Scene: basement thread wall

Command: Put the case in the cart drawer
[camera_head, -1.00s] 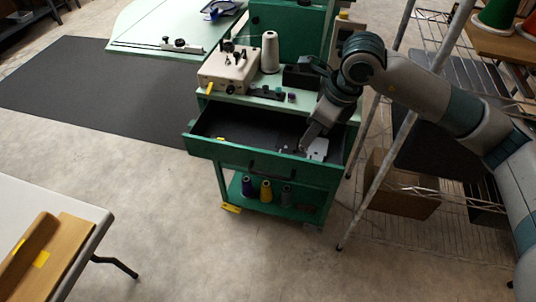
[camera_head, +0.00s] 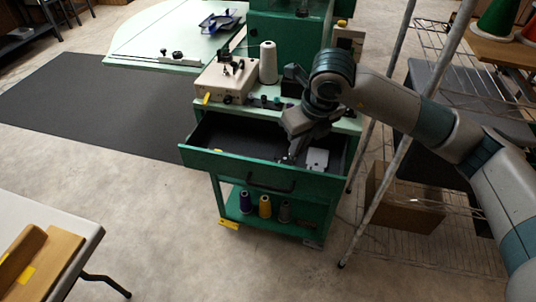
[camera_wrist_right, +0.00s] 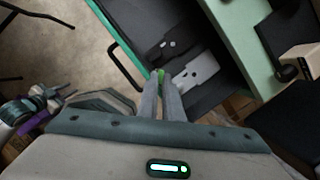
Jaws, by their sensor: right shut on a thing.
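The green cart's top drawer (camera_head: 262,172) is pulled open and has a dark inside. It also shows in the right wrist view (camera_wrist_right: 112,28). My right gripper (camera_head: 290,158) is over the open drawer, pointing down. A pale plate with holes (camera_head: 317,160) lies in the drawer to the right of the fingertips. A black plate (camera_wrist_right: 172,44) lies near it. My left gripper is out of view.
The cart top holds a cream machine (camera_head: 230,80) and a white thread cone (camera_head: 268,62). Thread spools (camera_head: 264,206) stand on the lower shelf. A metal ladder-like frame (camera_head: 385,195) and wire shelving stand close on the right. Floor is clear in front.

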